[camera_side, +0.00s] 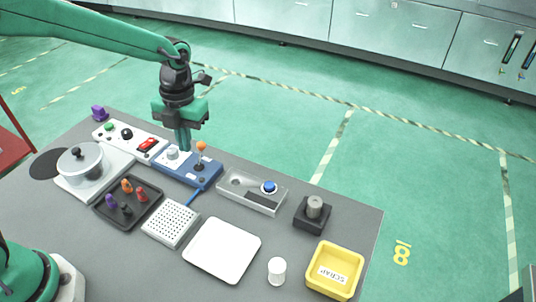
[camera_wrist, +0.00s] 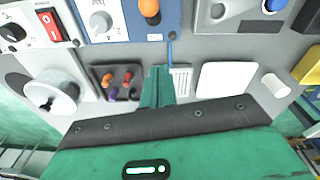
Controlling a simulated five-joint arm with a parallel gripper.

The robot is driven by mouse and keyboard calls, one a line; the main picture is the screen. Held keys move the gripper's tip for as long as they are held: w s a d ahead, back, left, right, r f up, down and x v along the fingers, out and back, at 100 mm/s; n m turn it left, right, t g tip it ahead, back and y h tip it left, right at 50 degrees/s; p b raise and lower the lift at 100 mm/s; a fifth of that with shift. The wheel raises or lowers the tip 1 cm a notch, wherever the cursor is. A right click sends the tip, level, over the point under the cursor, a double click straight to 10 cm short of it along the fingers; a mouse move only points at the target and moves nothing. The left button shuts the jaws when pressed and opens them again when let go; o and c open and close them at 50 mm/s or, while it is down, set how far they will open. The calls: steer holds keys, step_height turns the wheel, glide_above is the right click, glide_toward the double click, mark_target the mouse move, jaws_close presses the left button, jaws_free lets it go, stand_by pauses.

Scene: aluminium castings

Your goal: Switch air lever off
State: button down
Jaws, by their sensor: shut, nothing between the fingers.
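The air lever (camera_side: 200,152) has an orange ball knob on a short stem and stands on a blue panel (camera_side: 206,181). In the wrist view the orange knob (camera_wrist: 149,10) shows at the top edge, on the blue panel (camera_wrist: 122,28). My gripper (camera_side: 184,148) is shut and empty, pointing down above the blue panel, just left of the lever. A gap to the knob shows in the side view; whether they touch is hard to tell. In the wrist view my gripper's green fingers (camera_wrist: 158,75) are together, below the knob in the picture. A white dial (camera_side: 172,153) sits beside the fingers.
Left of the blue panel is a white panel with a red switch (camera_side: 147,144). Right of it is a grey box with a blue button (camera_side: 269,187). In front are a pot (camera_side: 84,165), a dark tray of pegs (camera_side: 108,214), a perforated white block (camera_side: 160,230) and a white plate (camera_side: 203,262).

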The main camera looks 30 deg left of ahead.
steer(key=w+r, duration=0.5)
steer(key=w, duration=0.3)
steer(key=shift+a+r, duration=0.35)
steer(key=shift+r, duration=0.05)
steer(key=shift+r, duration=0.1)
steer(key=s+a+r+n+t, duration=0.2)
steer(key=s+a+r+n, duration=0.15)
steer(key=s+n, duration=0.35)
steer(key=s+a+r+n+t, duration=0.1)
steer(key=s+a+r+n, duration=0.1)
steer(key=s+r+n, duration=0.5)
steer(key=s+a+f+n+t, duration=0.1)
steer(key=s+f+n, duration=0.1)
steer(key=s+n, duration=0.4)
steer(key=s+a+f+n+t, duration=0.2)
steer(key=s+n, duration=0.3)
steer(key=n, duration=0.9)
steer(key=shift+s+f+t, duration=0.25)
steer(key=shift+s+t, duration=0.05)
steer(key=shift+s, duration=0.1)
